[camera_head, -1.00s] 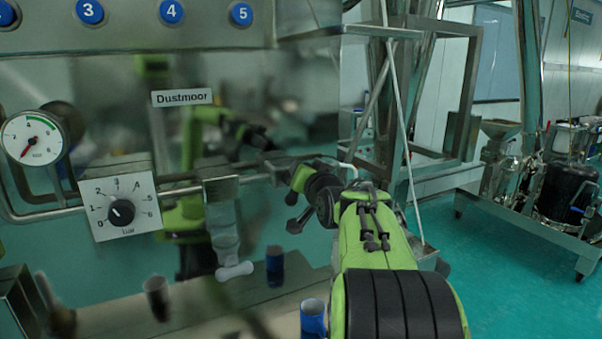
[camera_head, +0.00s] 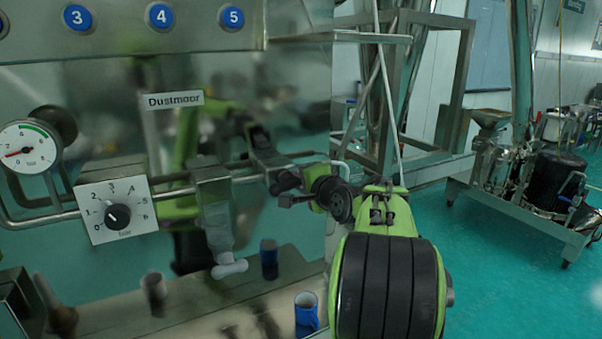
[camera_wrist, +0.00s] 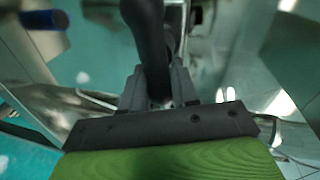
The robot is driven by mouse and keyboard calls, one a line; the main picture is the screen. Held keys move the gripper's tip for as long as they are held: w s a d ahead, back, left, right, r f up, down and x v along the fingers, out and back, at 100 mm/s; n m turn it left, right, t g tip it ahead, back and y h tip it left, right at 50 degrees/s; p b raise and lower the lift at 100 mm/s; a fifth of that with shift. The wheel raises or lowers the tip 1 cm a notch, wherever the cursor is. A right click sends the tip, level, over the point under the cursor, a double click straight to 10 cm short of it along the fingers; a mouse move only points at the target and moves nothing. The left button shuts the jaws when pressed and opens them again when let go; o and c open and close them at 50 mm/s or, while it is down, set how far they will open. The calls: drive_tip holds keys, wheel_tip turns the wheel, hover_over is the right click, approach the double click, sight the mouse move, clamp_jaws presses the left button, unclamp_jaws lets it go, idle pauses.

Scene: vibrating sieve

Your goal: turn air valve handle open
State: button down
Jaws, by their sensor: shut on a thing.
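The air valve handle is a dark, long lever (camera_wrist: 148,38) in the wrist view. It runs up from between the two grey fingers of my gripper (camera_wrist: 160,92), which are shut on it. In the head view my gripper (camera_head: 285,198) is at the pipe's right part, beside the steel panel. My own wrist and green arm hide much of that spot, so the handle and valve body are hard to make out there. The round pressure gauge (camera_head: 26,146) at the left has its red needle pointing left.
A pressure dial (camera_head: 118,212) sits on the pipe (camera_head: 180,190) left of my gripper. A blue cup (camera_head: 306,314) stands below. The shiny panel (camera_head: 90,95) reflects my arm. A wheeled machine (camera_head: 530,180) stands at the right, with open green floor before it.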

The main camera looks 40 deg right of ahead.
drive_tip(key=shift+f+m+p, duration=0.25)
drive_tip(key=shift+m+p, duration=0.15)
drive_tip(key=shift+m, duration=0.4)
drive_tip(key=c, duration=1)
unclamp_jaws()
drive_tip(key=b+v, duration=0.2)
drive_tip(key=v, duration=1.3)
drive_tip(key=shift+s, duration=0.4)
drive_tip(key=shift+d, duration=0.1)
